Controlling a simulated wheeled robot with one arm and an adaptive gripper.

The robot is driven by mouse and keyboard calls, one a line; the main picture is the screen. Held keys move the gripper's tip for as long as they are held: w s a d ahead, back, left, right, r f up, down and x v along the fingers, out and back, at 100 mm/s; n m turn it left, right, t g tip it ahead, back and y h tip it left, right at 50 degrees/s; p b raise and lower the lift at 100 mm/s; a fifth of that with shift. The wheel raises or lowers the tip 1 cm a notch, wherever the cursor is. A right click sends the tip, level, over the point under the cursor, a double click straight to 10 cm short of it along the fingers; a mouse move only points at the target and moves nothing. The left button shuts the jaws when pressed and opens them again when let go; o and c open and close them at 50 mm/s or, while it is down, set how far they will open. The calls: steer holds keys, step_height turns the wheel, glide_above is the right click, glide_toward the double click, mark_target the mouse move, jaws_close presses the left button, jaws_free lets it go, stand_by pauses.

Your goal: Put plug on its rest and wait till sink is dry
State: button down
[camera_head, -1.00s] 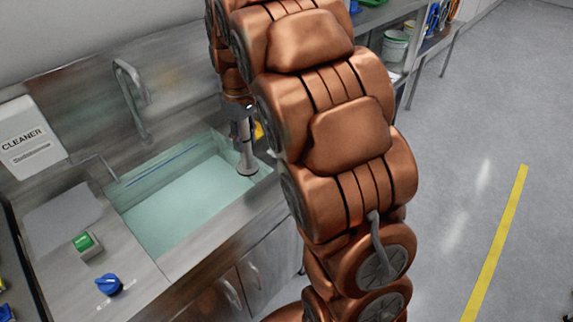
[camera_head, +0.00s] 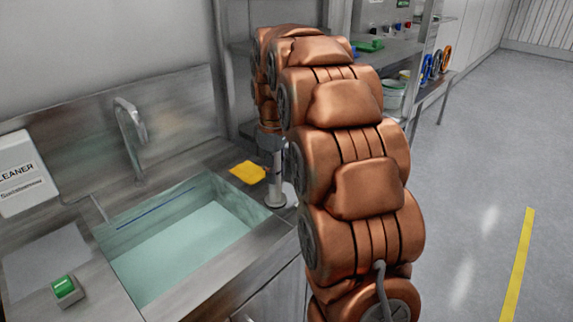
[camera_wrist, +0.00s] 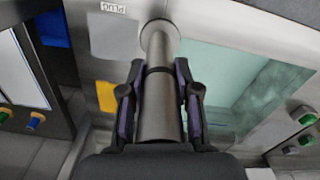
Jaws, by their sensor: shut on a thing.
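The plug is a grey metal tube with a round flared end. In the wrist view my gripper (camera_wrist: 158,72) is shut around the plug (camera_wrist: 158,108), one finger on each side. In the head view my gripper (camera_head: 271,152) holds the plug (camera_head: 276,188) upright at the right end of the sink (camera_head: 262,212), outside the basin. A light grey plate (camera_wrist: 112,42) with a "PLUG" label (camera_wrist: 113,8) lies beside the plug's flared end in the wrist view. I cannot tell whether the plug touches the counter. Pale green liquid (camera_head: 180,250) shows in the basin.
A yellow cloth or sponge (camera_head: 248,172) lies on the counter close to the plug. A tap (camera_head: 130,135) stands behind the basin. A green button (camera_head: 66,288) and a cleaner container (camera_head: 22,175) are at left. Shelves (camera_head: 390,60) stand behind my arm.

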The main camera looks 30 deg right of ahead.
steer(key=w+d+p, duration=0.1)
steer(key=w+d, duration=0.4)
steer(key=d, duration=0.1)
steer(key=shift+w+d+f+p, duration=0.3)
steer(key=shift+d+f, duration=0.05)
steer(key=shift+w+d+f+p, duration=0.1)
steer(key=shift+f+p, duration=0.2)
steer(key=shift+f, duration=0.65)
steer(key=shift+w+d+f+p, duration=0.1)
steer(key=shift+f+p, duration=0.15)
steer(key=shift+f, duration=0.65)
steer(key=shift+f, duration=0.1)
steer(key=c, duration=0.8)
jaws_free()
steer(key=shift+r+b, duration=1)
steer(key=shift+r, duration=5.1)
steer(key=shift+s+a, duration=0.1)
